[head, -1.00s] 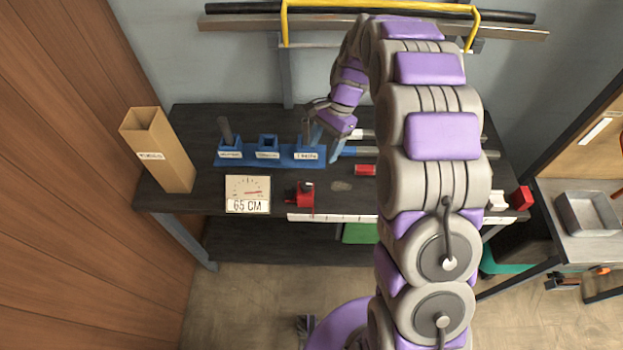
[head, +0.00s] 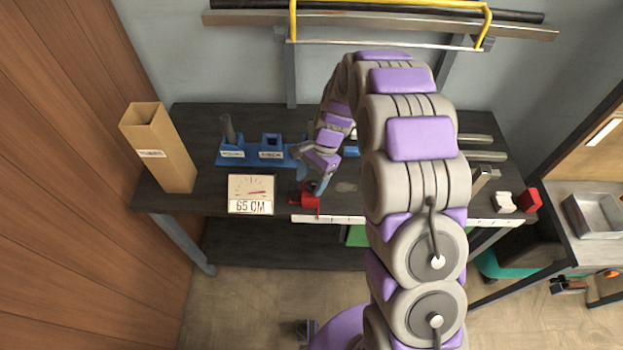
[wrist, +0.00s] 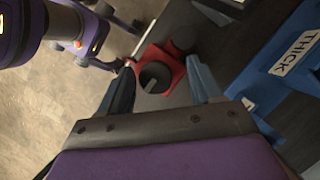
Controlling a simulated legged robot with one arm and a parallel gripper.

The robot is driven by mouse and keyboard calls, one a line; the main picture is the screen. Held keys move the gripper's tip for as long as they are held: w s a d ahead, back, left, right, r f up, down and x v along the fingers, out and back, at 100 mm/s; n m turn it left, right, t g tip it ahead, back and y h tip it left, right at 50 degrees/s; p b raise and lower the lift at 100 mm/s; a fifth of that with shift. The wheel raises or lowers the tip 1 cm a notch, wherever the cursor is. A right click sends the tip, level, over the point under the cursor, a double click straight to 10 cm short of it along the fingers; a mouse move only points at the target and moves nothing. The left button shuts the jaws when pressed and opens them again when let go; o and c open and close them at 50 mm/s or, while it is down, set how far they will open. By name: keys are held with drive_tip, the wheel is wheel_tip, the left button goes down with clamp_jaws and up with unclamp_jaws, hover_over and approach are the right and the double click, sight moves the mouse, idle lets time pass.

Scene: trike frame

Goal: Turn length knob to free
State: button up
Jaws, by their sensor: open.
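A red fixture (head: 304,199) sits at the bench's front edge, at the left end of a white ruler strip. In the wrist view the red fixture (wrist: 161,60) carries a dark round knob (wrist: 155,77) with a light bar or mark across it. My gripper (head: 310,190) is just above and behind the fixture in the head view and partly covers it. In the wrist view my gripper (wrist: 165,80) is open, with one finger on each side of the knob. I cannot tell whether a finger touches it.
A dial sign reading 65 CM (head: 251,195) stands left of the fixture. A blue holder with labelled slots (head: 252,157) is behind; its THICK label (wrist: 295,50) shows in the wrist view. A tall cardboard box (head: 160,150) stands at the left end. Tubes lie to the right.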

drive_tip(key=shift+d, duration=0.65)
drive_tip(key=c, duration=0.6)
drive_tip(key=shift+a, duration=0.2)
drive_tip(key=c, duration=0.4)
drive_tip(key=shift+c, duration=0.2)
